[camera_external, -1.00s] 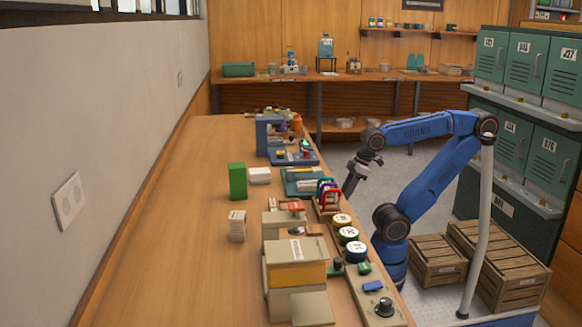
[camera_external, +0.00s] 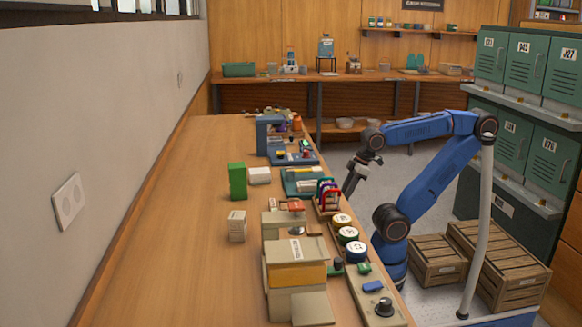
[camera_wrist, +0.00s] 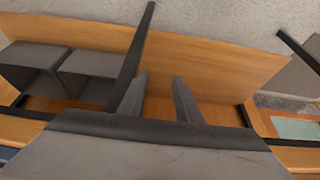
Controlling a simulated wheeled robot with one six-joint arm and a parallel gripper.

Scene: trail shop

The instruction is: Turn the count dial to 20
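A round black knob (camera_external: 384,306) sits on a beige control panel (camera_external: 389,319) at the near right end of the bench, with a blue button and a green button behind it. A smaller grey and black knob (camera_external: 297,231) sits on a beige machine (camera_external: 274,223) further back. I cannot read any numbers, so I cannot tell which is the count dial or its setting. My gripper (camera_external: 350,188) hangs beyond the bench's right edge, well behind both knobs and touching neither. In the wrist view my gripper (camera_wrist: 158,93) has its fingers apart, with nothing between them.
A yellow and beige box (camera_external: 298,273) stands left of the panel. Several round labelled containers (camera_external: 355,252) and a rack of coloured loops (camera_external: 328,194) line the right edge. Wooden crates (camera_external: 437,263) stand on the floor.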

